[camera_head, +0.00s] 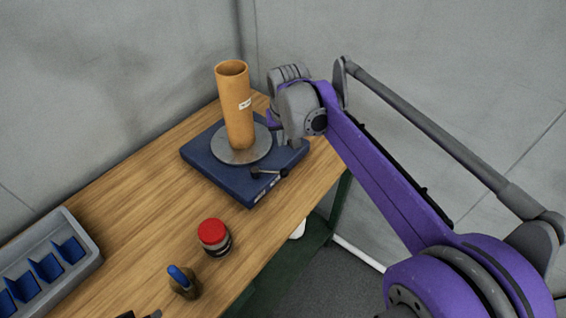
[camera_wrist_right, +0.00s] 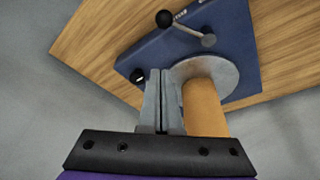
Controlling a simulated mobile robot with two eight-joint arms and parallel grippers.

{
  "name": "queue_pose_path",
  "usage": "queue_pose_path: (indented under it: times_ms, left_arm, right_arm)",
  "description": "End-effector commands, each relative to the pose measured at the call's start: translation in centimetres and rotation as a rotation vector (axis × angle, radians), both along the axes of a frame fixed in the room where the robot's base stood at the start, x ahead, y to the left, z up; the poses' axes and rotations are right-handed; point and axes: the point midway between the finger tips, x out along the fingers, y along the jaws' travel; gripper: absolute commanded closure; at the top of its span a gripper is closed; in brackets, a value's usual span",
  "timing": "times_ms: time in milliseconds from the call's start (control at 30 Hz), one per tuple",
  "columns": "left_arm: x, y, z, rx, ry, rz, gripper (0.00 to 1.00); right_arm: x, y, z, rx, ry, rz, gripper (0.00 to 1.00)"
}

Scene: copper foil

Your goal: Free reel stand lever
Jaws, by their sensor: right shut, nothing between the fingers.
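The reel stand (camera_head: 222,180) is a dark blue base with a round grey metal plate (camera_head: 240,158) on the wooden table. An orange-brown tube (camera_head: 236,110) stands upright on the plate. The lever (camera_head: 270,173), a grey arm with a black knob, is at the stand's front right edge. In the right wrist view the lever (camera_wrist_right: 188,27) lies beyond the plate, its black knob toward the upper left. My right gripper (camera_wrist_right: 160,75) is shut and empty beside the tube, above the base and apart from the lever. My left gripper is not in view.
A red-lidded jar (camera_head: 214,237) and a small brown item with a blue top (camera_head: 183,282) stand nearer on the table. A grey tray with blue compartments (camera_head: 50,262) is at the left. Bare wood lies between tray and stand; walls stand behind.

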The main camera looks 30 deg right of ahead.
Motion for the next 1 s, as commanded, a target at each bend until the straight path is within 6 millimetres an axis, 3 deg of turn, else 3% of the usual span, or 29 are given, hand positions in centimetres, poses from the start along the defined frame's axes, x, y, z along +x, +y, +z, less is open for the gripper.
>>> queue_pose_path:
  times_ms: [233, 367, 800, 1000]
  left_arm:
    - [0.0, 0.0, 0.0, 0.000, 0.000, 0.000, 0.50]
    - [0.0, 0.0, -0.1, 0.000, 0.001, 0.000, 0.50]
    - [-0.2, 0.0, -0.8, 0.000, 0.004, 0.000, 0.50]
    - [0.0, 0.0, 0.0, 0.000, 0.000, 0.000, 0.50]
  right_arm:
    - [0.0, 0.0, -0.2, -0.001, -0.001, 0.001, 1.00]
    - [0.4, -0.1, -1.4, -0.001, -0.001, 0.002, 1.00]
    - [3.0, -1.0, -10.0, 0.000, -0.001, 0.002, 1.00]
    - [0.0, 0.1, -8.9, 0.000, -0.002, 0.002, 1.00]
